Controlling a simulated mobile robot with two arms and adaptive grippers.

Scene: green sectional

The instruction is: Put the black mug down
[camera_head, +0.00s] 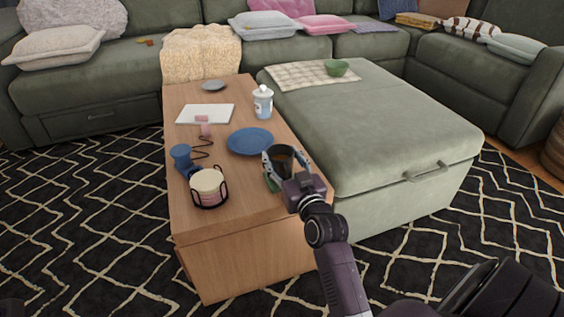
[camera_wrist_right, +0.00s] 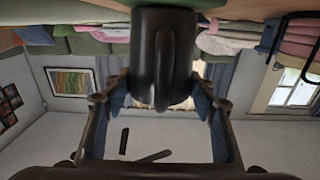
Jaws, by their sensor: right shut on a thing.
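The black mug (camera_head: 281,154) is upright at the right edge of the wooden coffee table, with a brownish inside showing. My right gripper (camera_head: 286,167) is shut on it, one finger on each side. In the right wrist view, which is upside down, the mug (camera_wrist_right: 165,50) and its handle show between the fingers (camera_wrist_right: 163,95). The mug's base is close to the tabletop; I cannot tell whether it touches. My left gripper is not in view.
A green ottoman (camera_head: 385,130) stands close on the right. The table's front is clear.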

